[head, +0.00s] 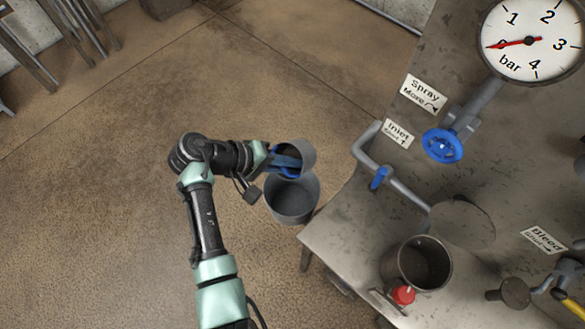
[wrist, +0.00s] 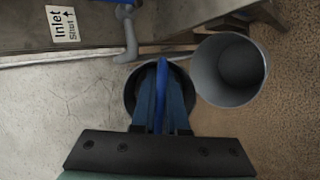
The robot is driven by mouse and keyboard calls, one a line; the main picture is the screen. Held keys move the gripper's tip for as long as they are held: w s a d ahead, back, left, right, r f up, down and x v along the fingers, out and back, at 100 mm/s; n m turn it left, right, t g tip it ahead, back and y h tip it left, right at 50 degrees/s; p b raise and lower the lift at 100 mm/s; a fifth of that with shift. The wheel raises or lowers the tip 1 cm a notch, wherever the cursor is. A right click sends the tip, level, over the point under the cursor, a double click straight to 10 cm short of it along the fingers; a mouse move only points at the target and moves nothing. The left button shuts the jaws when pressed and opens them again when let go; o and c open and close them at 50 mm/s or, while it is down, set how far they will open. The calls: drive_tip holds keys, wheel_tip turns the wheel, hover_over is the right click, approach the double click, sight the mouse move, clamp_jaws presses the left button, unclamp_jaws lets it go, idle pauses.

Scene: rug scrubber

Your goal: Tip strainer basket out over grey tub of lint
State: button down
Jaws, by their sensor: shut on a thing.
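My gripper (head: 287,160) is shut on the blue handle of the strainer basket (head: 308,155), a small grey round vessel held in the air. In the wrist view, my gripper (wrist: 162,88) has the blue handle between its fingers, and the dark rim of the basket (wrist: 130,92) shows around them. The basket's contents and exact tilt are unclear. The grey tub (head: 292,215) stands on the floor, with the basket overlapping its far edge in the head view. In the wrist view, the tub (wrist: 200,72) lies to the right of the basket. Its inside looks plain grey.
The metal machine bench (head: 335,235) stands right of the tub, with an open pot (head: 387,265), round lid (head: 462,222), red knob (head: 403,295), blue valve wheel (head: 443,146) and pressure gauge (head: 530,40) near zero. Open brown floor (head: 120,190) lies to the left.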

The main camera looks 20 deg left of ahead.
drive_tip(key=t+b, duration=0.1)
drive_tip(key=b, duration=0.1)
drive_tip(key=f+t+h+b, duration=0.1)
drive_tip(key=b, duration=0.1)
drive_tip(key=m+t+h+b, duration=0.1)
drive_tip(key=t+b, duration=0.1)
drive_tip(key=shift+f+b, duration=0.25)
drive_tip(key=shift+b, duration=0.15)
drive_tip(key=t+h+b, duration=0.1)
drive_tip(key=b, duration=0.2)
drive_tip(key=m+t+h+b, duration=0.1)
drive_tip(key=b, duration=0.3)
drive_tip(key=shift+f+t, duration=0.25)
drive_tip(key=shift+t, duration=0.15)
drive_tip(key=m+t+h+b, duration=0.1)
drive_tip(key=t+h+b, duration=0.1)
drive_tip(key=b, duration=0.4)
drive_tip(key=shift+w+m+h, duration=0.1)
drive_tip(key=shift+m+h, duration=0.3)
drive_tip(key=shift+r+m+t+b, duration=0.15)
drive_tip(key=shift+m+t+b, duration=0.15)
drive_tip(key=shift+b, duration=0.75)
drive_tip(key=shift+r+h, duration=0.1)
drive_tip(key=shift+h, duration=0.2)
